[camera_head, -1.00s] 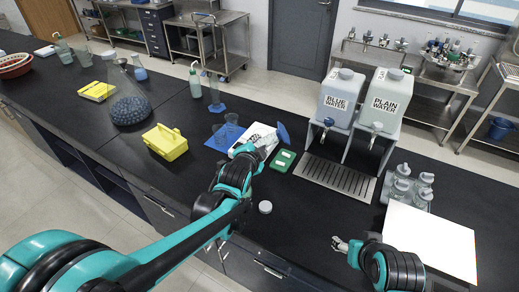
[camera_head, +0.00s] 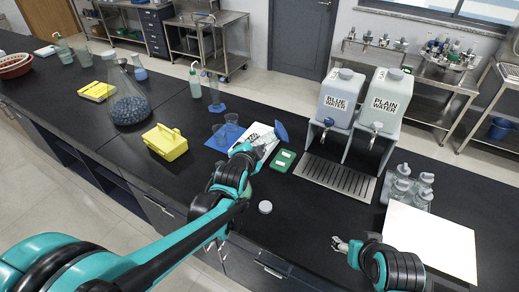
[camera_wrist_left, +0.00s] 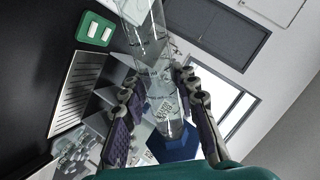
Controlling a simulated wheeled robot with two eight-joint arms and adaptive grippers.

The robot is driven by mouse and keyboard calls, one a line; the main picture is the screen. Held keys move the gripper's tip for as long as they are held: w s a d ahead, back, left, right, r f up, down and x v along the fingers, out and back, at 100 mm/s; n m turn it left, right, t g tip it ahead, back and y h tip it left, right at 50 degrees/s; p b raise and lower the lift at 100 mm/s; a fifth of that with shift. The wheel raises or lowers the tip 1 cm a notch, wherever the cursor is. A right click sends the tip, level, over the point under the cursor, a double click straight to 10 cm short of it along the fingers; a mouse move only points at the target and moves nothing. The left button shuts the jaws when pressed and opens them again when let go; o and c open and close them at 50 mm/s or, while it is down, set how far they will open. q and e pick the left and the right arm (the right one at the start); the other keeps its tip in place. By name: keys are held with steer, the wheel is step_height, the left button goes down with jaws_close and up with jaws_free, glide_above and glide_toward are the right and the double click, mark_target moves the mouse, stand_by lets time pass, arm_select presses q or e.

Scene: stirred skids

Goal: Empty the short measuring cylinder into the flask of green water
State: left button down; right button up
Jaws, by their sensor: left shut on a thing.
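My left gripper (camera_head: 252,150) is shut on a clear measuring cylinder with a blue base (camera_head: 281,131). The cylinder is tilted, base up and to the right in the head view. In the left wrist view the clear cylinder (camera_wrist_left: 152,45) lies between the two fingers (camera_wrist_left: 155,115), its blue base (camera_wrist_left: 175,147) near the wrist. Any liquid in it cannot be made out. A greenish patch (camera_head: 247,188) shows beside my left wrist; my arm hides most of it, and I cannot tell whether it is the flask. My right gripper (camera_head: 340,243) is low over the bench, apparently empty.
A yellow box (camera_head: 165,143), a large flask of dark blue balls (camera_head: 130,108) and a blue mat (camera_head: 213,142) with beakers stand left. A green box (camera_head: 281,162), a white disc (camera_head: 265,207), a drain tray (camera_head: 335,176) and glass bottles (camera_head: 422,198) are right.

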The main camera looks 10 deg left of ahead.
arm_select(q)
steer(key=shift+a+r, duration=0.1)
stand_by(0.4)
stand_by(0.3)
steer(key=shift+w+d+f+m+g+y+b, duration=0.15)
steer(key=shift+d+f+m+g+y+b, duration=0.2)
steer(key=shift+d+f+m+y, duration=0.5)
steer(key=shift+f, duration=0.1)
